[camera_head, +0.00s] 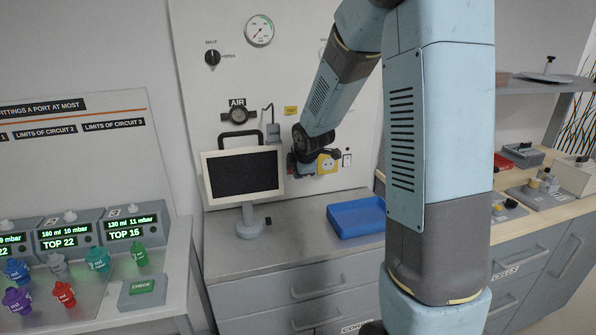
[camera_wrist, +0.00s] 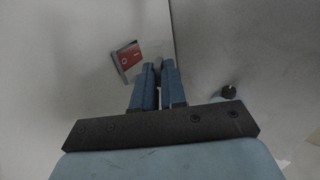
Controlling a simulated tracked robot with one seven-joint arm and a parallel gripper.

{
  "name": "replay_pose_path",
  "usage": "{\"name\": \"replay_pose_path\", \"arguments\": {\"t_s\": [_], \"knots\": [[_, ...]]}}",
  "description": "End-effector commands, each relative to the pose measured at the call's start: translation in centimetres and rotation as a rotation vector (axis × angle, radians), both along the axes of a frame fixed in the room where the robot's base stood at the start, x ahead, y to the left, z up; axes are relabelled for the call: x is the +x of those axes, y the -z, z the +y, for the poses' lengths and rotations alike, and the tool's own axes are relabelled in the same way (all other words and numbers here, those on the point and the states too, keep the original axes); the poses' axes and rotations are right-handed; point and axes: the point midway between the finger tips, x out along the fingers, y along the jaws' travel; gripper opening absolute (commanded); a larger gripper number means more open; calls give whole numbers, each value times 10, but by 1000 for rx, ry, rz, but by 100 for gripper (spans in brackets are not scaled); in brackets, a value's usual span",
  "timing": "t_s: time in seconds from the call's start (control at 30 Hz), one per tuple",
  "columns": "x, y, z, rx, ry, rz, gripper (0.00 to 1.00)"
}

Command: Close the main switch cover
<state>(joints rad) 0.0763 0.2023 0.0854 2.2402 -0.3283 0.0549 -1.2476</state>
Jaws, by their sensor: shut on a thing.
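My gripper (camera_head: 304,168) is at the upright wall panel, just right of the monitor and beside a yellow socket plate (camera_head: 327,164). In the wrist view its two blue fingers (camera_wrist: 158,70) are close together on a thin grey piece, which looks like the edge of the main switch cover. Most of that piece is hidden by the fingers. A small red and pale block (camera_wrist: 128,58) shows just left of the fingertips. I cannot tell how far the cover is swung.
A monitor (camera_head: 242,173) stands on the counter left of my gripper. A blue tray (camera_head: 357,217) lies on the counter below. A small hook with a grey block (camera_head: 273,131) hangs on the panel. A dark round knob (camera_wrist: 229,92) shows right of the fingers.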

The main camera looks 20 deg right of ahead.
Motion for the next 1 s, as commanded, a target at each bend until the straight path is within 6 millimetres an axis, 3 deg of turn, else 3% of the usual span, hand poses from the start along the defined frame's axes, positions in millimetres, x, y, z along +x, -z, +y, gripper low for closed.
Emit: {"name": "replay_pose_path", "arguments": {"t_s": [1.0], "knots": [[-1,16,1,-1,-2,-201,0]]}}
